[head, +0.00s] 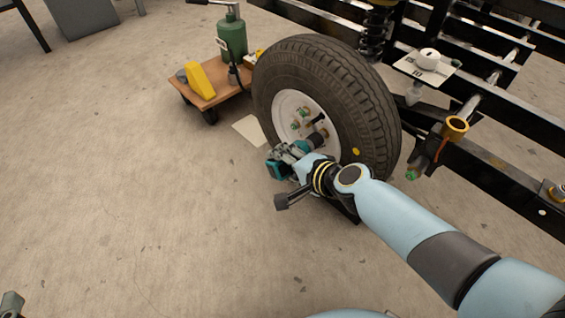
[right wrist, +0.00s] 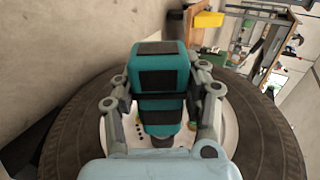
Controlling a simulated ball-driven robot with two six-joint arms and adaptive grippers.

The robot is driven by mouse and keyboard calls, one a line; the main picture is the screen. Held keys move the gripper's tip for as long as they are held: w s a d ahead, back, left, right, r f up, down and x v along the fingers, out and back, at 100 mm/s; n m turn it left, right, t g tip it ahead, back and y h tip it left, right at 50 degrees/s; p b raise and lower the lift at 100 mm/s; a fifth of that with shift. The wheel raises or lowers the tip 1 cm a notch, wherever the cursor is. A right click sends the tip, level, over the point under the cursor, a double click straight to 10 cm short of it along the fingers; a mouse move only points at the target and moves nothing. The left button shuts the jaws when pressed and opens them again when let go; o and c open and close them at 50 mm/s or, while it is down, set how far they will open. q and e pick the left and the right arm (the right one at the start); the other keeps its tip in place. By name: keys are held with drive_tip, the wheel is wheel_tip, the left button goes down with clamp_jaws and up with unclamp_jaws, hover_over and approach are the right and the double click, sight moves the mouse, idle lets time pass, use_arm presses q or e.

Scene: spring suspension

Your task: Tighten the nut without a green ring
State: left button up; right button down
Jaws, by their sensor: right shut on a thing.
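The wheel's white hub (head: 284,104) faces left inside a black tyre (head: 335,85) and carries several studs and nuts. Green shows on nuts (head: 295,125) at the upper left of the hub. My right gripper (head: 287,158) is shut on a teal and black power tool (head: 276,170). In the right wrist view the tool (right wrist: 160,65) sits between both fingers. The tool's dark nose (head: 316,141) points at the lower hub. Whether it touches a nut, and whether that nut has a green ring, is hidden. A grey tip (head: 11,304) at the lower left may be my left gripper.
A wooden dolly (head: 212,88) with a green bottle jack (head: 232,40) and a yellow wedge (head: 200,80) stands behind the tyre. The black chassis frame (head: 480,158) lies at the right. The floor at the left is clear.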

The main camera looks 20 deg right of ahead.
drive_tip(key=shift+w+d+r, duration=0.1)
drive_tip(key=shift+w+d, duration=0.2)
drive_tip(key=shift+d, duration=0.35)
drive_tip(key=shift+w+d+r, duration=0.1)
drive_tip(key=shift+w+d, duration=0.15)
drive_tip(key=shift+d, duration=0.35)
idle(1.3)
drive_tip(key=s+a, duration=0.2)
drive_tip(key=a, duration=0.4)
drive_tip(key=shift+s+a, duration=0.25)
drive_tip(key=shift+a, duration=0.15)
drive_tip(key=shift+f, duration=0.1)
